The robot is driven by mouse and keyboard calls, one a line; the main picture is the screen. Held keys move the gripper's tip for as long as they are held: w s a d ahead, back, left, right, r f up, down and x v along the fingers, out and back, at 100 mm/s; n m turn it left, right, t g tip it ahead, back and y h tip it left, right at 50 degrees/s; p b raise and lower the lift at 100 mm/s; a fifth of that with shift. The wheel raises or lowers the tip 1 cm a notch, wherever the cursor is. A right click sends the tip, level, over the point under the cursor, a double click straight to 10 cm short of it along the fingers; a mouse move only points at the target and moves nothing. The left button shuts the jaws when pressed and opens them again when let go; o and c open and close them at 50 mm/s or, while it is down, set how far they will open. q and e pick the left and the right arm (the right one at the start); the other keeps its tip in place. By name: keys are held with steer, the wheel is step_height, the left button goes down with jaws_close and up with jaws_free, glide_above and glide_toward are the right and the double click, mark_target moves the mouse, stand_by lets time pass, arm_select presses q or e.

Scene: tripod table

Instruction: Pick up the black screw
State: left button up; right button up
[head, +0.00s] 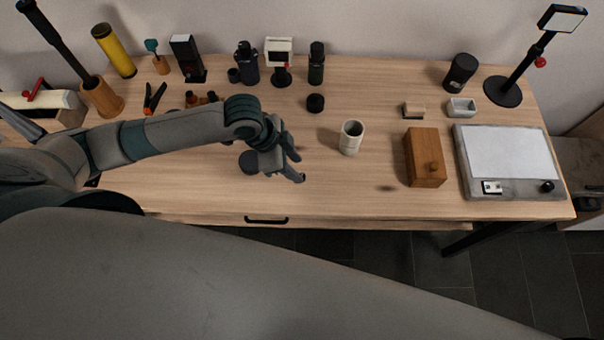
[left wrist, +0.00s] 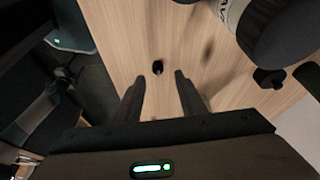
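The black screw (left wrist: 157,67) stands out as a small dark piece on the bare wood in the left wrist view. It lies between the lines of my left gripper's two fingers (left wrist: 160,82), a little beyond their tips. The fingers are apart with nothing between them. In the head view my left gripper (head: 295,161) is low over the middle of the table, left of the white cup. I cannot make out the screw in that view; the gripper seems to cover it. My right gripper is not in view.
The cup (head: 351,138) stands right of my gripper, with a wooden box (head: 425,158) and a grey tray-like device (head: 509,162) farther right. A small black cylinder (head: 315,103) stands behind. Bottles and tools line the back left. The table's front edge (head: 350,221) is near.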

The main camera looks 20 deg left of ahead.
mark_target(301, 174)
arm_select(q)
steer(key=shift+s+p+x, duration=0.1)
steer(key=shift+p+x, duration=0.15)
steer(key=shift+x, duration=0.65)
steer(key=shift+s+p+x, duration=0.15)
steer(key=shift+p+x, duration=0.1)
steer(key=shift+x, duration=0.65)
steer(key=shift+c, duration=0.5)
jaws_close()
